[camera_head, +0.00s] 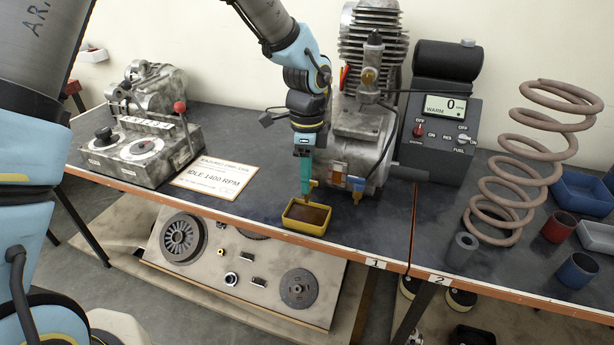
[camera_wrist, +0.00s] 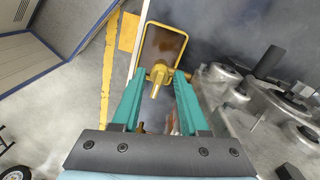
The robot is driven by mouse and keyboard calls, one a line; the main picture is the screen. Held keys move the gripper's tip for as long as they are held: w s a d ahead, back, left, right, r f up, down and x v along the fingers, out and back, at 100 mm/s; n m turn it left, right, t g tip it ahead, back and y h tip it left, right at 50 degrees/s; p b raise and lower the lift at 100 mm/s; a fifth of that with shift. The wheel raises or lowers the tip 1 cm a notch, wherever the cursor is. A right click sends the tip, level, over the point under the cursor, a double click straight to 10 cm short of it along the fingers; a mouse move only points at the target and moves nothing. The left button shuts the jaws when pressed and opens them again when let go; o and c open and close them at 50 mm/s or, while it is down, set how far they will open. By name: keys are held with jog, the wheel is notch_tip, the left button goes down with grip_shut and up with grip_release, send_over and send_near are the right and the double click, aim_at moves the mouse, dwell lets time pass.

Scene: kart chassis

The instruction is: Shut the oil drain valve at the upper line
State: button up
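My gripper (camera_head: 305,190) points down at the front of the engine (camera_head: 368,110), just above a yellow-rimmed drain tray (camera_head: 306,233). In the wrist view, its two teal fingers (camera_wrist: 160,82) are apart, with a brass valve part (camera_wrist: 158,76) between their tips and gaps visible on both sides. The brass part also shows beside the fingertips in the head view (camera_head: 314,183). I cannot tell whether the valve is open or shut. The tray, holding dark brown liquid, also lies past the fingertips in the wrist view (camera_wrist: 147,42).
An amber sight glass (camera_head: 339,171) and a blue-and-brass fitting (camera_head: 356,184) sit right of my gripper. The control box (camera_head: 440,125) reads 0 and WARM. A sign (camera_head: 215,177) reads IDLE 1400 RPM. A rusty coil spring (camera_head: 520,165) stands at right. The bench front edge is close to the tray.

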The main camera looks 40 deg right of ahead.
jog(key=shift+o, duration=1)
jog(key=shift+r, duration=0.1)
notch_tip(320, 180, up, 11)
jog(key=b, duration=0.1)
jog(key=shift+w+d+f+b, duration=0.15)
jog(key=shift+d+f+b, duration=0.1)
jog(key=shift+b, duration=0.1)
